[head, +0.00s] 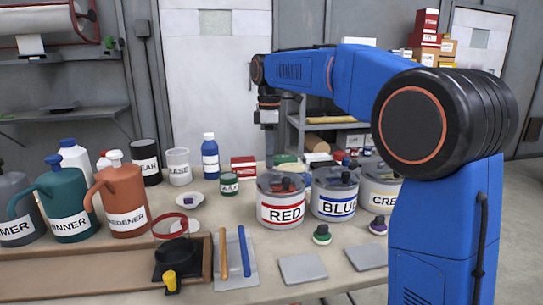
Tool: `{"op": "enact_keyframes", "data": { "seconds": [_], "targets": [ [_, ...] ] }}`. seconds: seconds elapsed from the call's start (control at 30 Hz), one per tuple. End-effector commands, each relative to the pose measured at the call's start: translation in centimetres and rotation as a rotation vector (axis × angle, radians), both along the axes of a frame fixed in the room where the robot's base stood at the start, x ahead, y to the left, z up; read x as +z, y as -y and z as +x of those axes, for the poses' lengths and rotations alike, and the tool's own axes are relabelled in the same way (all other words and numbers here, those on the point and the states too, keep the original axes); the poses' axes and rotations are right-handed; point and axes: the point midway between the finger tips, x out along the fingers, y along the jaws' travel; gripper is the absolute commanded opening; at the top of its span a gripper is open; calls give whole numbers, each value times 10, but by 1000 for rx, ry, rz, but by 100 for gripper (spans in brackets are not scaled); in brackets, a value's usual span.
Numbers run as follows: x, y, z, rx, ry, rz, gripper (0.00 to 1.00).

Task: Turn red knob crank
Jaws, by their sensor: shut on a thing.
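My gripper (270,157) hangs from the blue arm's wrist and points down over the back left of this lid. Its jaws are shut on the crank, though the fingertips and the grip itself are small and dark here. I cannot tell the crank's exact angle.
The BLUE can (333,203) and CREAM can (381,198) stand close to the right. A small green-lidded jar (229,183) stands to the left. Jugs (123,205) fill the left side. Grey sheets (302,268) lie in front.

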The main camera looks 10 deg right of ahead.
Motion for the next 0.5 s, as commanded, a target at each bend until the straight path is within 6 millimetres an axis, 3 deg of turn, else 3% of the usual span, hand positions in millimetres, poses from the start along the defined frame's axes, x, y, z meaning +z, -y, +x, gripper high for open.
{"op": "enact_keyframes", "data": {
  "seconds": [0.5],
  "targets": [
    [1, -3, -2, 79, 1, 0, 0]
  ]
}}
